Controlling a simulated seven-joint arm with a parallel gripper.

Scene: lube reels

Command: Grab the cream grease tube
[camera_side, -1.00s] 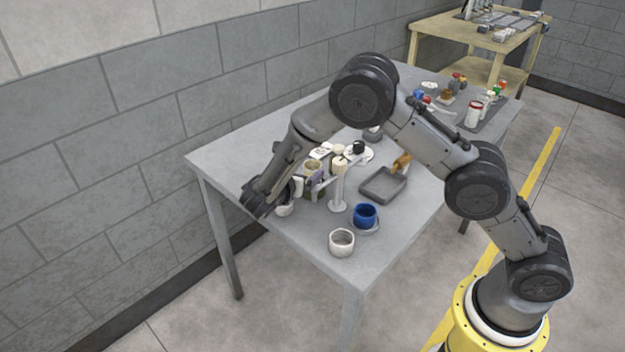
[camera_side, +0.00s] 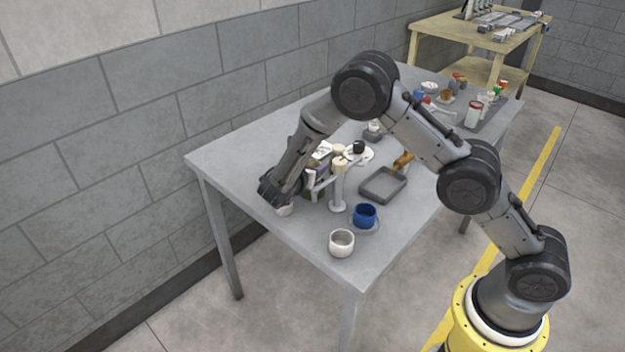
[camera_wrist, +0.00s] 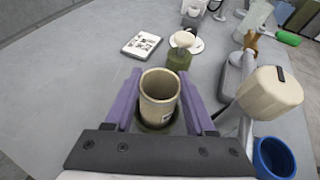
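A cream, open-topped cylinder (camera_wrist: 159,88), which I take to be the cream grease tube, stands upright in the wrist view, with dark olive showing around its lower end. My gripper (camera_wrist: 160,76) has its two purple fingers on either side of it, the tips close to its walls. The fingers look open, and I cannot make out firm contact. In the side view my gripper (camera_side: 316,174) is low over the table, and my arm hides most of the cylinder.
An olive bottle with a cream cap (camera_wrist: 180,52) stands just beyond. A white stand with a cream head (camera_wrist: 268,93) is close on the right, beside a blue cup (camera_wrist: 272,157). A white cup (camera_side: 341,242) and grey tray (camera_side: 383,185) are nearby. The left tabletop (camera_wrist: 60,75) is clear.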

